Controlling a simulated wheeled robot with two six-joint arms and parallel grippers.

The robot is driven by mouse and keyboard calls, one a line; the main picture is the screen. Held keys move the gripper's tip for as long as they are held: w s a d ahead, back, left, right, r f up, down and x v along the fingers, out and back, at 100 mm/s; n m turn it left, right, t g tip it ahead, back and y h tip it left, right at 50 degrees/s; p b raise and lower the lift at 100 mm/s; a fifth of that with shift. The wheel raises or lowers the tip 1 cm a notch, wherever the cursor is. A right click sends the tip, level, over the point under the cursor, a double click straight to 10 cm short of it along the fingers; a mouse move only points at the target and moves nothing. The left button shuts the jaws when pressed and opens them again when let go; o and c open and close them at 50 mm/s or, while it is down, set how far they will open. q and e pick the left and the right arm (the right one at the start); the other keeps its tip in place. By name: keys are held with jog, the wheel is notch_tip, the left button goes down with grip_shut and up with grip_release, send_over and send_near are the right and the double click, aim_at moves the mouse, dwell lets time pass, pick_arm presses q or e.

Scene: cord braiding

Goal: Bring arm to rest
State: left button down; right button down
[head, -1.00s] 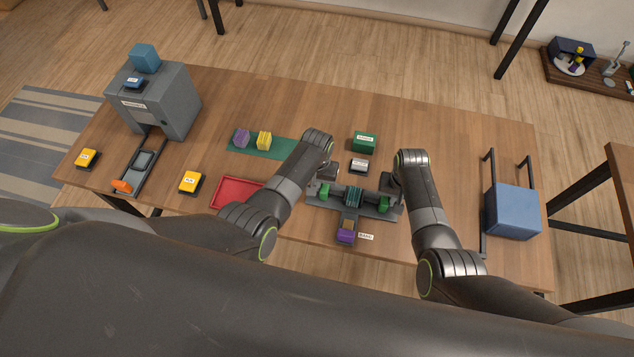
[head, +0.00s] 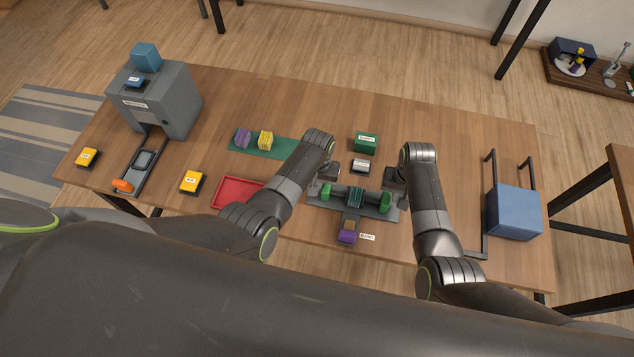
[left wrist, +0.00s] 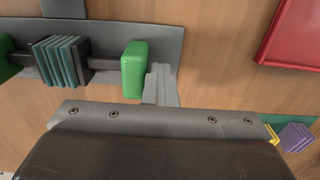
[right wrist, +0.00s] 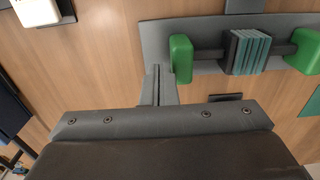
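My left gripper (head: 330,172) is at the left end of a grey fixture (head: 340,204). In the left wrist view its fingers (left wrist: 162,84) are together and empty, beside a green end block (left wrist: 134,69). My right gripper (head: 395,182) is at the fixture's right end. In the right wrist view its fingers (right wrist: 158,86) are together and empty, beside the other green end block (right wrist: 181,58). Between the green blocks a stack of teal and dark plates (head: 355,196) sits on a bar. The wrist housings hide part of the table in both wrist views.
A purple block (head: 347,237) lies at the fixture's front. A green box (head: 366,142) and a white-topped button (head: 361,166) stand behind it. A red tray (head: 236,192) and green mat (head: 283,149) lie left. A blue block (head: 514,212) on a dark frame stands right.

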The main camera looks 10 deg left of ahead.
notch_tip(320, 180, up, 4)
jog(key=shift+s+d+r, duration=0.1)
jog(key=shift+d+r, duration=0.05)
jog(key=shift+r, duration=0.05)
dwell(0.3)
pick_arm(q)
jog(key=shift+a, duration=0.5)
notch_tip(320, 180, up, 7)
pick_arm(e)
jog(key=shift+d, duration=0.1)
pick_arm(q)
jog(key=shift+a, duration=0.15)
dwell(0.4)
